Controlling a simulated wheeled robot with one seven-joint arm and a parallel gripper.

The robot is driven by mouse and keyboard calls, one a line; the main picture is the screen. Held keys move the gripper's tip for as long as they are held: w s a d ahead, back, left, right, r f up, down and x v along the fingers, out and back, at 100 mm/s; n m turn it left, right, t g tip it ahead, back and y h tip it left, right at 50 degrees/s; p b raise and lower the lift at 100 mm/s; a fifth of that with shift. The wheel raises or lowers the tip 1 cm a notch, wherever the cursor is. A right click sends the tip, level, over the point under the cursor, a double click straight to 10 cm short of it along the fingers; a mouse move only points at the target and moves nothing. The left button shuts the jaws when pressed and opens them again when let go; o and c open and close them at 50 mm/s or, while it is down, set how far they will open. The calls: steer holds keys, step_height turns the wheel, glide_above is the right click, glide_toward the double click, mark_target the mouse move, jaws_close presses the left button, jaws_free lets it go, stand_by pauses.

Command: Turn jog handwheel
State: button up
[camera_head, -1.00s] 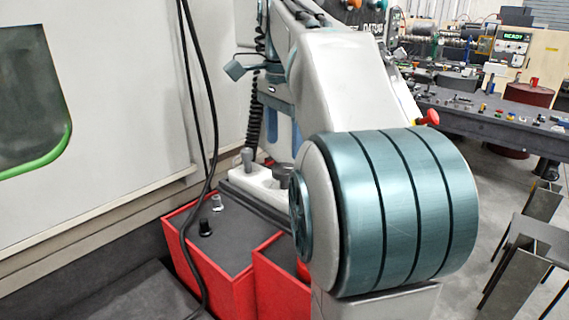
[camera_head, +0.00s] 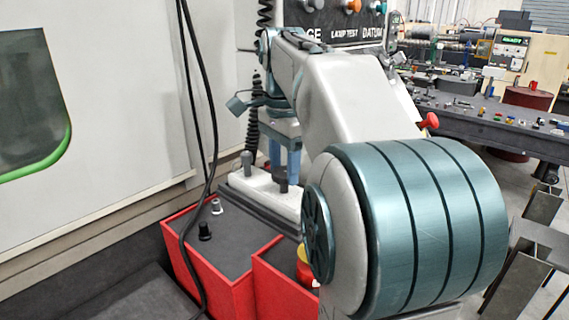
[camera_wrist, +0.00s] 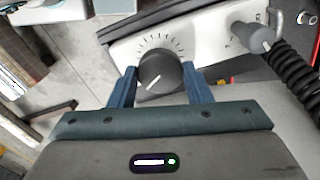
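The jog handwheel (camera_wrist: 156,76) is a dark round knob with a white pointer line, in front of a fan of dial marks on a pale panel (camera_wrist: 205,48). It stands in the middle of the wrist view. My gripper (camera_wrist: 160,68) has its two blue fingers apart, one on each side of the knob and very close to it; contact is not clear. In the head view my gripper (camera_head: 284,155) points down over the pale panel (camera_head: 262,194), and the dark knob (camera_head: 281,182) shows at its fingers, partly hidden.
A grey lever (camera_wrist: 254,36) and a coiled black cable (camera_wrist: 296,80) are right of the knob. Red boxes (camera_head: 200,265) stand below the panel. A loose black cable (camera_head: 205,120) hangs at the left. A cluttered workbench (camera_head: 490,125) is at the back right.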

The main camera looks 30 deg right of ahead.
steer(key=shift+m, duration=0.4)
steer(key=m, duration=0.4)
steer(key=shift+m+p, duration=0.3)
steer(key=shift+p, duration=0.1)
steer(key=m, duration=0.4)
steer(key=shift+m, duration=0.3)
steer(key=m+p, duration=0.1)
steer(key=m, duration=0.9)
steer(key=shift+p, duration=0.3)
steer(key=o, duration=1)
